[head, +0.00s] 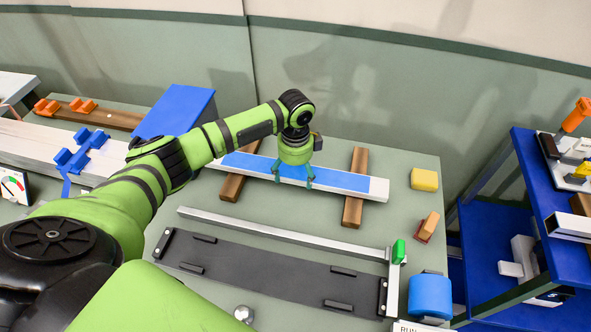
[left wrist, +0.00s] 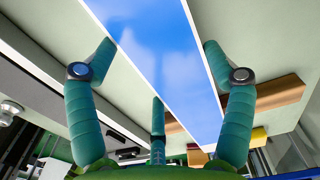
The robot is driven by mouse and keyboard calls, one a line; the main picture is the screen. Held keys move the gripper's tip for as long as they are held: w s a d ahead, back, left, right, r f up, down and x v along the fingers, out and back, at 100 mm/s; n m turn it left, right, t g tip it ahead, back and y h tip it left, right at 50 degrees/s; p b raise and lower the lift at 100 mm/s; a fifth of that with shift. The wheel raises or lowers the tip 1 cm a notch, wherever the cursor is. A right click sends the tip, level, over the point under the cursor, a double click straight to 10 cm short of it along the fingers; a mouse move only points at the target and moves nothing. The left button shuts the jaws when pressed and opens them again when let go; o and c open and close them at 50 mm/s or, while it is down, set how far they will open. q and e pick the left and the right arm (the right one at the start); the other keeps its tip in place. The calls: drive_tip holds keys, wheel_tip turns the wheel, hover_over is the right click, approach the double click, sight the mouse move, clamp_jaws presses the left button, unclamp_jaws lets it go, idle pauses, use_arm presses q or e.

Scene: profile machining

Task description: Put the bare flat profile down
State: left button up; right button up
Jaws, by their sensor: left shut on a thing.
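The flat profile (head: 340,179) is a long pale bar with a blue upper face and a bare whitish right end. It lies across two brown wooden blocks, the left one (head: 232,187) and the right one (head: 355,190); I cannot tell whether it touches them or hovers just above. My left gripper (head: 294,181) reaches down from above and is shut on the profile near its middle. In the left wrist view the profile (left wrist: 165,50) runs diagonally between the fingers (left wrist: 160,75). My right gripper is not in view.
In front lies a dark fixture plate (head: 270,275) with a metal rail (head: 290,234) behind it. A yellow block (head: 424,179), an orange-brown block (head: 428,226) and a blue roll (head: 430,296) stand at the right. A blue box (head: 175,112) is at the left. A blue shelf (head: 540,180) stands beyond the right edge.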

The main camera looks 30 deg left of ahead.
sight(295, 176)
use_arm(q)
drive_tip(key=shift+f, duration=0.1)
drive_tip(key=shift+f, duration=0.4)
drive_tip(key=o, duration=1.4)
drive_tip(key=shift+o, duration=0.2)
drive_tip(key=shift+r, duration=0.5)
wheel_tip(295, 176, up, 12)
drive_tip(key=b, duration=0.1)
drive_tip(key=shift+b, duration=0.3)
drive_tip(key=shift+s+f, duration=0.1)
